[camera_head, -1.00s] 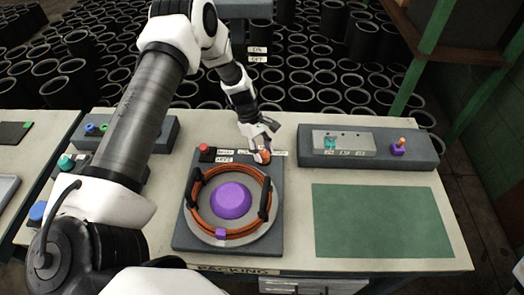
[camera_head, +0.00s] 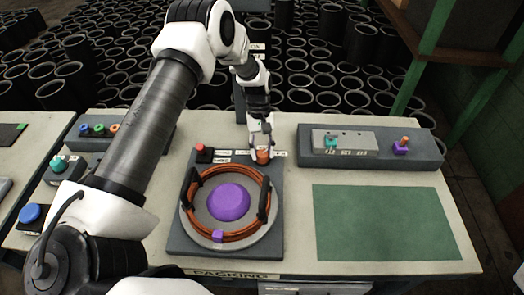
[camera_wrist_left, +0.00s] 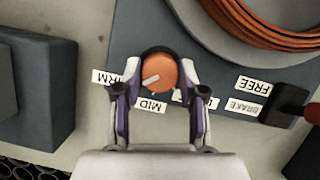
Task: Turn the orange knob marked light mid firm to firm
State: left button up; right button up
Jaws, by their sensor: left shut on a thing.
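The orange knob (camera_head: 263,157) stands at the back edge of the dark grey base, and it shows from above in the left wrist view (camera_wrist_left: 158,72). My left gripper (camera_head: 261,150) comes down over it, with one finger on each side, shut on the knob (camera_wrist_left: 159,70). The knob's white line points to the lower left in the wrist view, between the MID label (camera_wrist_left: 150,104) and the partly covered FIRM label (camera_wrist_left: 106,77). The light label is mostly hidden by the right finger. My right gripper is not in view.
The round turntable (camera_head: 243,236) with an orange coil and purple dome is in front. A grey panel (camera_head: 420,155) stands right; a green mat (camera_head: 385,222) lies clear.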

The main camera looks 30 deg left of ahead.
pick_arm(q)
jog(key=shift+s+f, duration=0.1)
jog(key=shift+f, duration=0.05)
jog(key=o, duration=1.1)
jog(key=shift+o, duration=0.2)
jog(key=v, duration=0.7)
jog(key=shift+r, duration=0.35)
